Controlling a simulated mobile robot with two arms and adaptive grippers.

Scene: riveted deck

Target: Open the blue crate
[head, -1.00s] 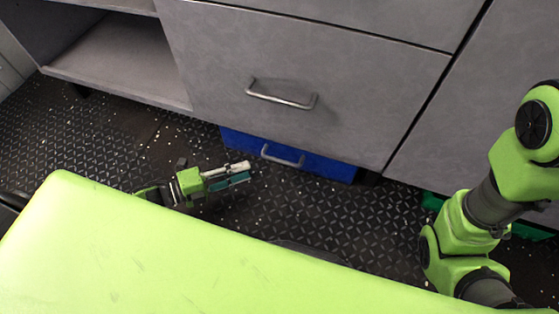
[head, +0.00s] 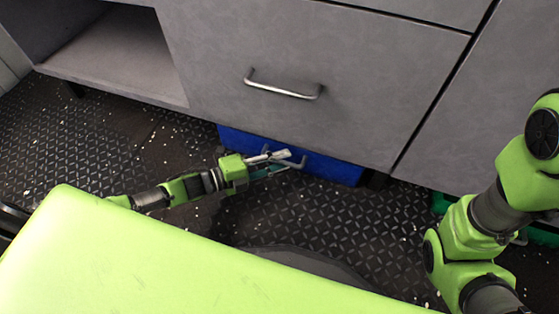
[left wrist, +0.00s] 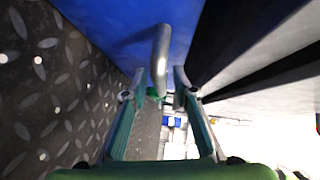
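The blue crate (head: 338,172) sits on the floor under the grey cabinet, with its front showing. Its metal handle (head: 303,162) is partly hidden by my left gripper (head: 286,161), which reaches in from the left. In the left wrist view, the blue crate front (left wrist: 112,28) fills the upper part. The handle (left wrist: 161,55) shows between the tips of my left gripper (left wrist: 159,92). The two fingers stand apart, with gaps beside the handle, so the gripper is open around it.
The grey cabinet drawer (head: 290,120) hangs right above the blue crate. A green crate (head: 545,235) is partly visible at the right, behind my right arm. The dark riveted floor (head: 340,215) in front of the blue crate is clear.

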